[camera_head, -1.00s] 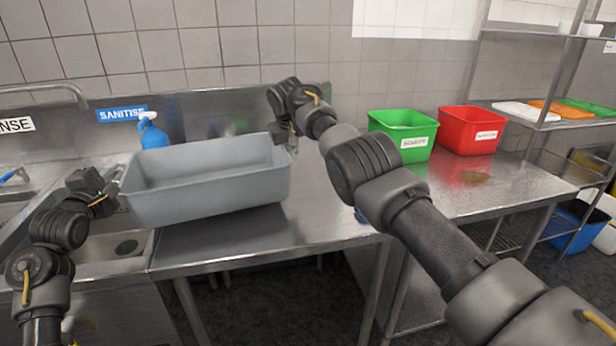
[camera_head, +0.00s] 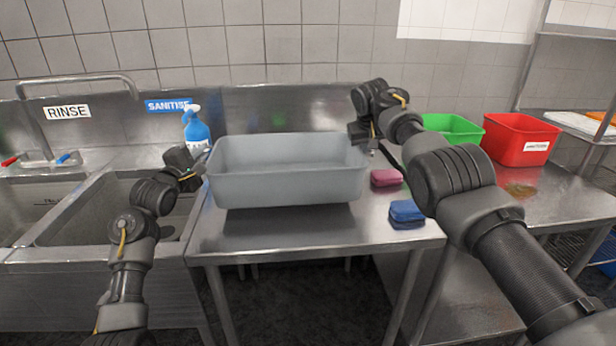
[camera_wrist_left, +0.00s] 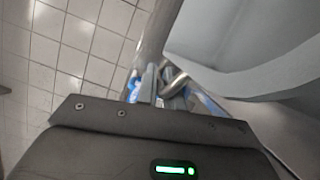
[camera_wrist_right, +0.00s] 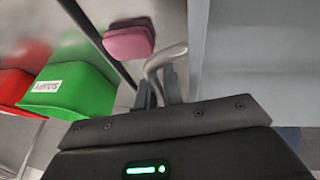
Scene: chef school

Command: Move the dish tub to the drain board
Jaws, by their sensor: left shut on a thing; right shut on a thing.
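The grey dish tub (camera_head: 285,185) is level over the steel counter (camera_head: 300,236) just right of the sink in the head view; I cannot tell whether its base touches the steel. My left gripper (camera_head: 203,170) is shut on the metal handle at the tub's left end. That handle also shows between the fingers in the left wrist view (camera_wrist_left: 174,82). My right gripper (camera_head: 370,146) is shut on the handle at the right end; the bent handle (camera_wrist_right: 163,62) shows in the right wrist view. The tub's inside floor is mostly hidden.
A sink basin (camera_head: 90,205) lies left of the tub, under a RINSE sign (camera_head: 68,112). A blue spray bottle (camera_head: 195,130) stands behind the tub's left end. Pink (camera_head: 386,177) and blue (camera_head: 407,211) sponges lie to its right. Green (camera_head: 455,128) and red (camera_head: 520,138) bins stand farther right.

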